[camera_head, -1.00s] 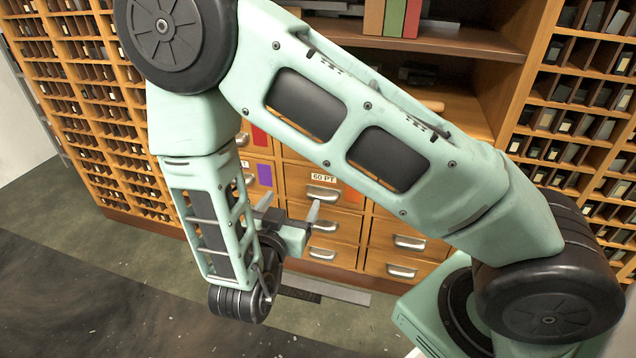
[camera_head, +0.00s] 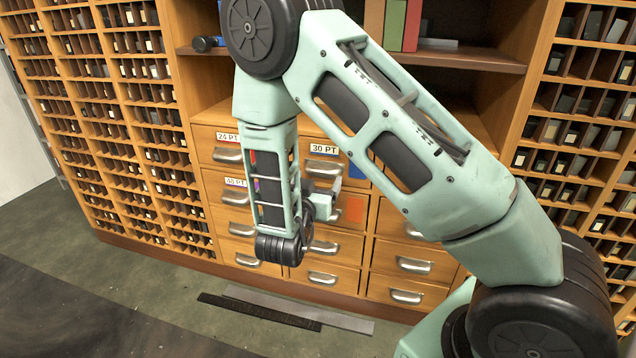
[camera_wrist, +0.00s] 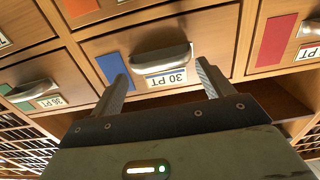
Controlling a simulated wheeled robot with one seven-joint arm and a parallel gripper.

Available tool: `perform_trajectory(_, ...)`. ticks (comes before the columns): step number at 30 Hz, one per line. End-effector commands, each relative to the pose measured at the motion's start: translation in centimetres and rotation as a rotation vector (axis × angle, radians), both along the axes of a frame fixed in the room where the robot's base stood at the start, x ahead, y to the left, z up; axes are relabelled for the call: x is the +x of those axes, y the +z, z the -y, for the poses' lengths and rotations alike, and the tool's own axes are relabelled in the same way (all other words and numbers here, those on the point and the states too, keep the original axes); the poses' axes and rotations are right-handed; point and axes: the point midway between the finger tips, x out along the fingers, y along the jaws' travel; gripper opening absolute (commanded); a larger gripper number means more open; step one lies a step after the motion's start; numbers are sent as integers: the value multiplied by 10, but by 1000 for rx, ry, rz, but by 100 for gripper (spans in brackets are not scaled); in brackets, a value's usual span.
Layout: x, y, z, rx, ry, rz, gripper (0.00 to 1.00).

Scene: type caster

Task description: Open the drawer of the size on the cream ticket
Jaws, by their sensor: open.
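The drawer marked 30 PT (camera_head: 323,149) is in the top row of the wooden drawer block. It has a blue patch and a metal cup handle, and it looks shut. In the wrist view, which is upside down, the same drawer's front (camera_wrist: 212,61) fills the middle, with its handle (camera_wrist: 160,58) lying between my fingertips in the picture. My gripper (camera_wrist: 163,74) is open and empty; I cannot tell whether it touches the handle. In the head view my gripper (camera_head: 327,187) is partly hidden by my forearm. No cream ticket shows.
Drawers marked 24 PT (camera_head: 228,136) and 36 PT (camera_wrist: 50,101) flank it. Lower drawers (camera_head: 322,277) look shut. Pigeonhole racks (camera_head: 110,110) stand either side. Books (camera_head: 403,25) are on the shelf above. Dark and grey strips (camera_head: 260,312) lie on the floor.

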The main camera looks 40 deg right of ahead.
Motion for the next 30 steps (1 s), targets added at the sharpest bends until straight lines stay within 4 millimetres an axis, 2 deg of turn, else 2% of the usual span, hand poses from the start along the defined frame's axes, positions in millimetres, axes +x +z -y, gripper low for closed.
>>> perform_trajectory(6, 12, 0, 15, 0, 0, 0, 79)
perform_trajectory(15, 13, 0, 16, 0, 1, 0, 79)
perform_trajectory(16, 13, 0, 16, 0, 1, 0, 77)
perform_trajectory(21, 13, 0, 16, 0, 1, 0, 29)
perform_trajectory(22, 13, 0, 16, 0, 1, 0, 23)
perform_trajectory(30, 13, 1, 16, -1, 1, -1, 23)
